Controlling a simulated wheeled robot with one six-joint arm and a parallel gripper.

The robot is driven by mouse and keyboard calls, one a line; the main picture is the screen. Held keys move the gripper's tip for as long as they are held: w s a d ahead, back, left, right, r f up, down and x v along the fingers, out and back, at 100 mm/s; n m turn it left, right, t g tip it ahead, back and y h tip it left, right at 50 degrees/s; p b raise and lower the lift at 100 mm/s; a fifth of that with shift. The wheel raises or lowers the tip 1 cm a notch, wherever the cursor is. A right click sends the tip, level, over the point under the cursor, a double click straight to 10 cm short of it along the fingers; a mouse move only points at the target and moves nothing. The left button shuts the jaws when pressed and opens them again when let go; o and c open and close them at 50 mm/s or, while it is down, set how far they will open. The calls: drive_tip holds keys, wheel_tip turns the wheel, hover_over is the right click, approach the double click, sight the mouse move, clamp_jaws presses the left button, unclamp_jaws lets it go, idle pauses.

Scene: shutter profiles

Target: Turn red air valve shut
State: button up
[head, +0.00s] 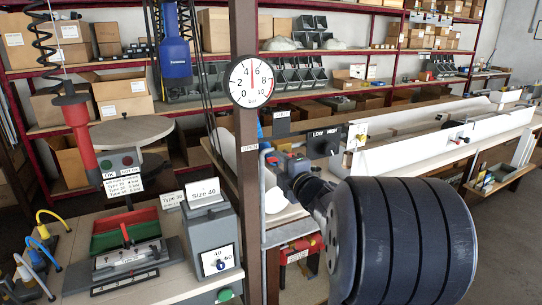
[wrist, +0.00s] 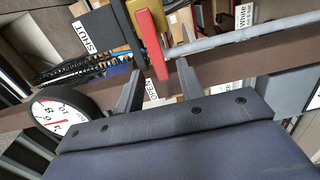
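The red valve handle (wrist: 152,36) shows in the wrist view with a yellow part beside it, on a grey pipe (wrist: 222,38). It stands crosswise to the pipe. My gripper (wrist: 159,68) is open, with its two fingers apart and the lower end of the red handle close to the gap between the tips. I cannot tell whether they touch. A SHUT label (wrist: 90,34) is left of the handle, and a partly hidden OPEN label (wrist: 150,88) shows between the fingers. In the head view the handle is not clearly visible, with my arm in front of that area.
A round gauge (head: 250,81) hangs on the brown post (head: 245,190), its needle pointing near the top. A workbench with a red-and-green tray (head: 125,230) and a grey box (head: 211,235) stands at left. Long white profiles (head: 400,150) lie on the bench at right.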

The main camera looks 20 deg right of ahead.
sight(274, 160)
drive_tip(key=w+p, duration=0.1)
drive_tip(key=w, duration=0.5)
drive_tip(key=shift+a, duration=0.15)
drive_tip(key=shift+s, duration=0.1)
drive_tip(key=shift+c, duration=0.6)
clamp_jaws()
